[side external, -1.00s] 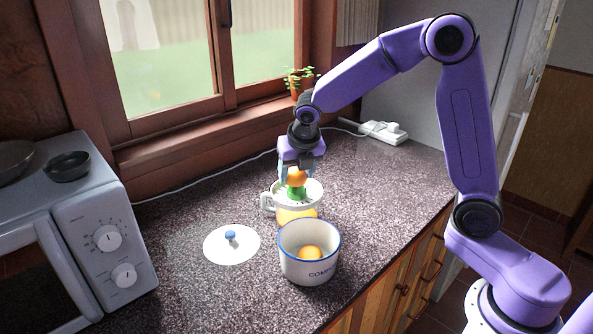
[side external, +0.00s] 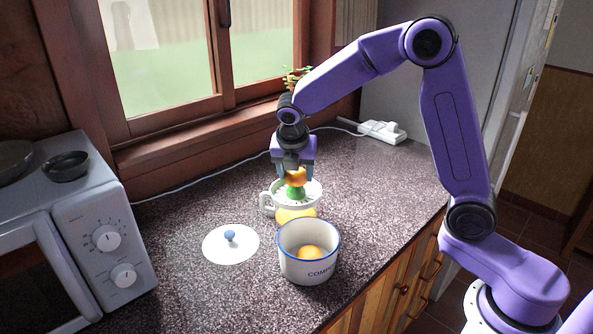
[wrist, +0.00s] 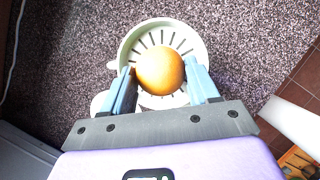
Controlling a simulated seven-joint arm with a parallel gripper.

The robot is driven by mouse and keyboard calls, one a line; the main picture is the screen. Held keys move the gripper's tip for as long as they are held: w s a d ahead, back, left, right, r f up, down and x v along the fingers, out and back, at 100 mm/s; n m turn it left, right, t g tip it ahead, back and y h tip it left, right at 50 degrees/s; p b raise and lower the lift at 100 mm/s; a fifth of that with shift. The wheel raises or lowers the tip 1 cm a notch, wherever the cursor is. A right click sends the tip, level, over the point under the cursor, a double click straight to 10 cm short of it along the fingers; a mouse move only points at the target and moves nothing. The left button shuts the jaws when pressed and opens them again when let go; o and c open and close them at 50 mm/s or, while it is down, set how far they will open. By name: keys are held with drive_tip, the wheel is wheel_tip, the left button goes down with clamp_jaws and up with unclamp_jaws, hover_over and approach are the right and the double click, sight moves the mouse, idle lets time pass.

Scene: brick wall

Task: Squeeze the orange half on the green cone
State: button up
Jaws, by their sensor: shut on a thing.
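The orange half (side external: 296,177) is between the fingers of my gripper (side external: 295,176), which is shut on it. In the wrist view the orange half (wrist: 159,71) shows its rounded peel side, with a blue finger of my gripper (wrist: 161,82) on each side. The green cone (side external: 295,193) stands in the middle of the white juicer (side external: 313,197), directly under the orange half. The orange half sits at the cone's tip and seems to touch it; the exact contact is hidden. The slotted juicer dish (wrist: 193,45) rings the orange half in the wrist view.
A white compost pot (side external: 300,272) with a blue rim stands in front of the juicer, with an orange piece (side external: 311,255) inside. Its lid (side external: 230,246) lies to the left. A microwave (side external: 100,235) is far left. A power strip (side external: 383,132) lies behind right. The counter's right side is clear.

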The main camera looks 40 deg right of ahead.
drive_tip(key=shift+f+m+g, duration=0.15)
drive_tip(key=shift+m+g, duration=0.15)
drive_tip(key=shift+m, duration=0.5)
drive_tip(key=shift+n+t, duration=0.4)
drive_tip(key=shift+n, duration=0.8)
drive_tip(key=shift+n+y, duration=0.3)
drive_tip(key=shift+n, duration=0.2)
drive_tip(key=shift+f+n+t+y, duration=0.1)
drive_tip(key=shift+n+t+y, duration=0.45)
drive_tip(key=shift+n, duration=1.25)
